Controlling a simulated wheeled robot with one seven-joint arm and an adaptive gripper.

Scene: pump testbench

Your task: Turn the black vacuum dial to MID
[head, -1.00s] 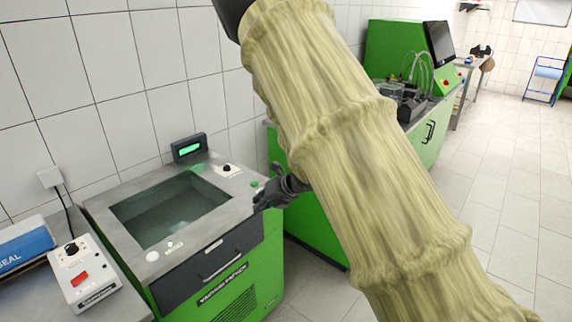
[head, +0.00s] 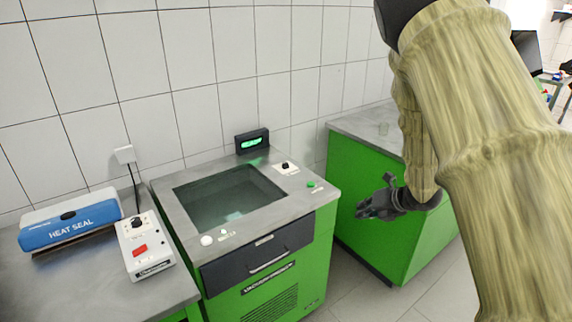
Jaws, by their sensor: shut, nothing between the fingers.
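A small black dial (head: 285,166) sits on a white plate on the top of the green vacuum station (head: 330,188), at its back right; its setting is too small to read. My gripper (head: 362,212) is dark and shut, with nothing held. It is right of the station, in front of the neighbouring green cabinet, and apart from the dial. My arm, in a yellowish sleeve, fills the right of the picture.
The station has a sunken window (head: 228,196), a lit green display (head: 252,141), a green button (head: 311,184) and a drawer (head: 258,256). A control box (head: 146,248) with another black knob and a blue heat sealer (head: 70,222) stand left. A green cabinet (head: 345,170) stands right.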

